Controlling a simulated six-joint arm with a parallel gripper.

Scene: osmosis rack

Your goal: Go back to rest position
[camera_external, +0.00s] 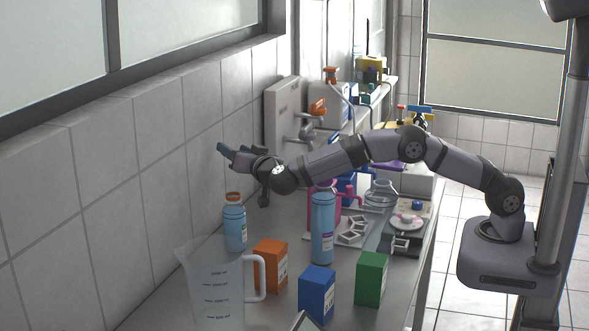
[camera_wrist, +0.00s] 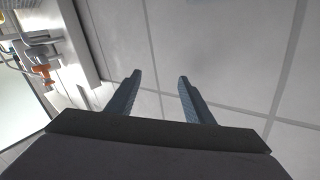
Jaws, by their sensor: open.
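My gripper (camera_external: 226,152) is at the left end of my arm in the external view, raised above the bench and pointing toward the tiled wall. In the wrist view my gripper (camera_wrist: 157,82) shows two blue-grey fingers spread apart with nothing between them. The wall tiles (camera_wrist: 205,35) fill most of the view beyond the fingers. No object is held.
Below my arm, the bench holds a blue bottle with an orange cap (camera_external: 235,228), a taller blue bottle (camera_external: 322,230), a clear measuring jug (camera_external: 215,290), and orange (camera_external: 268,265), blue (camera_external: 316,295) and green (camera_external: 371,279) boxes. Glassware and a rack area stand farther back.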

